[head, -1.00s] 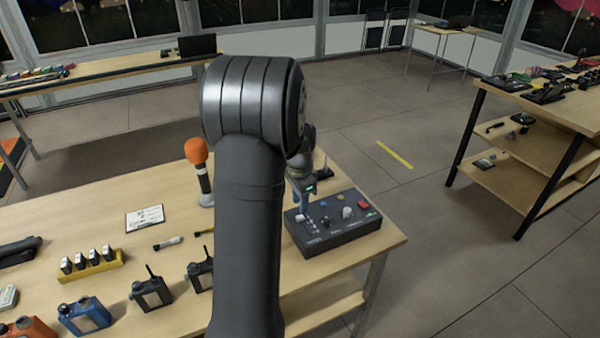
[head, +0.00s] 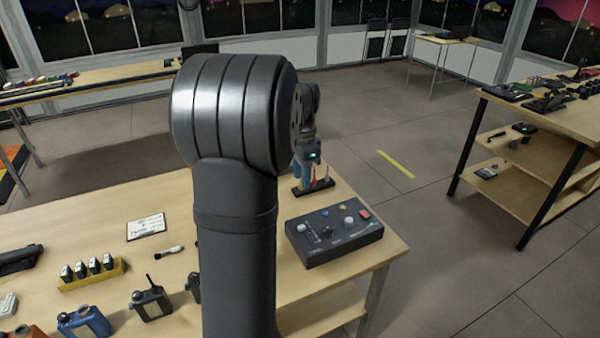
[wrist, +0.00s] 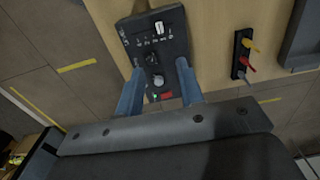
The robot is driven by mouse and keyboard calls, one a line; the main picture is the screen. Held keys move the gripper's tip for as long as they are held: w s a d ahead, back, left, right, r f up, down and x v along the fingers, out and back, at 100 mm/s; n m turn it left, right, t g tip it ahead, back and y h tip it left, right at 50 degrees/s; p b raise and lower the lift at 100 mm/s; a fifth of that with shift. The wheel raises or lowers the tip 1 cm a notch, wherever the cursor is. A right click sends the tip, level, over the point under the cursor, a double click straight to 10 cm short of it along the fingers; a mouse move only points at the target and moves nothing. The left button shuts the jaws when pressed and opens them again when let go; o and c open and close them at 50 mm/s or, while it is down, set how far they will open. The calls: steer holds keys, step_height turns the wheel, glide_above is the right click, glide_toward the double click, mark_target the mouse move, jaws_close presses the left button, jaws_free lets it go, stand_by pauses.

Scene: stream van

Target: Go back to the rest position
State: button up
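My gripper (head: 305,172) hangs above the far right part of the near table in the head view, partly behind my own arm. It is up and clear of the black control box (head: 333,232), apart from it. In the wrist view, the two blue fingers of my gripper (wrist: 160,67) stand wide apart with nothing held between them. The control box (wrist: 158,50), with its knobs, slider and red button, shows beyond and below the fingers.
A small black rack (head: 312,188) with coloured pieces stands behind the box; it also shows in the wrist view (wrist: 241,58). A clipboard (head: 146,227), a yellow battery holder (head: 92,278) and radios (head: 151,299) lie to the left. Shelved table (head: 535,115) stands right, with open floor between.

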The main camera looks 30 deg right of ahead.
steer(key=shift+f, duration=0.1)
step_height(320, 180, down, 17)
steer(key=shift+f, duration=0.2)
steer(key=shift+w, duration=0.2)
steer(key=o, duration=1.2)
steer(key=shift+r, duration=0.4)
steer(key=shift+o, duration=1.2)
step_height(320, 180, up, 17)
steer(key=shift+s+r, duration=0.2)
glide_toward(301, 225)
steer(key=shift+s+r, duration=0.1)
steer(key=shift+s, duration=0.05)
